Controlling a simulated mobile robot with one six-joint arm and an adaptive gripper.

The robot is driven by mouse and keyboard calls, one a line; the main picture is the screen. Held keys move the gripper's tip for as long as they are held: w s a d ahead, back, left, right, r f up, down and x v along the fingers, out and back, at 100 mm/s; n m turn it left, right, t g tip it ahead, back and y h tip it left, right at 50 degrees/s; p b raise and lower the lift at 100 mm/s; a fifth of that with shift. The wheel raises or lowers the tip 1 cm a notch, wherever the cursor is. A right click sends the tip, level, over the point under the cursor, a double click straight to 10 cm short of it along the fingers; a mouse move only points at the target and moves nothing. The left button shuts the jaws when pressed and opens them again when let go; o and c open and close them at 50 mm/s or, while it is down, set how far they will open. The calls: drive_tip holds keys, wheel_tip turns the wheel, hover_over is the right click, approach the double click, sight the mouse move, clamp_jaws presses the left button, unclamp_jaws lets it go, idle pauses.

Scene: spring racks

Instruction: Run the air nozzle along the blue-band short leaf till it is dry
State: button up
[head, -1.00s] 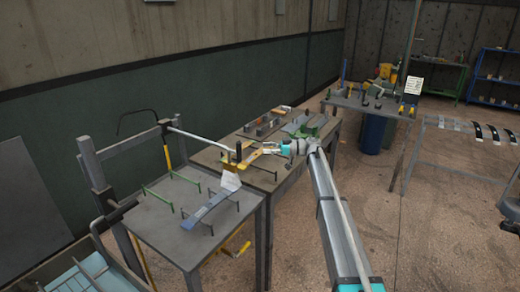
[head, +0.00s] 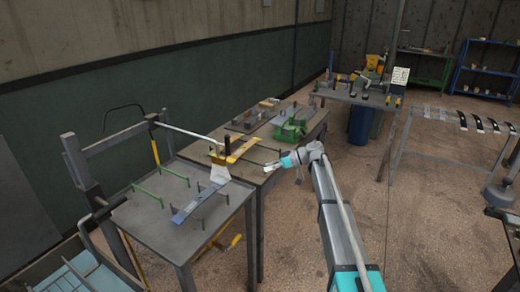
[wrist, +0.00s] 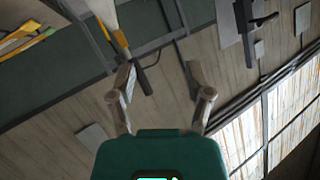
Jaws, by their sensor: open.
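A white card (head: 220,174) stands by the leaf. A green clamp-like device (head: 294,127) and grey blocks sit on the second table. A rack with several dark strips (head: 480,123) stands at right.

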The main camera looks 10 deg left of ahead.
drive_tip(key=s+d+f+m+t+h, duration=0.1)
drive_tip(key=s+d+f+m+h, duration=0.3)
drive_tip(key=s+d, duration=0.6)
drive_tip(key=s+d+f+m+h, duration=0.4)
drive_tip(key=s+d+m+h, duration=0.1)
drive_tip(key=s+d, duration=0.5)
drive_tip(key=s+d+f+m+t+h, duration=0.1)
drive_tip(key=s+d+f+m+h, duration=0.3)
drive_tip(key=s+d+m, duration=0.3)
drive_tip(key=s+d, duration=0.3)
drive_tip(key=s, duration=0.2)
drive_tip(key=shift+s+t+h, duration=0.2)
drive_tip(key=shift+t+h, duration=0.1)
drive_tip(key=shift+h, duration=0.1)
drive_tip(key=shift+c, duration=0.6)
drive_tip(key=shift+a, duration=0.15)
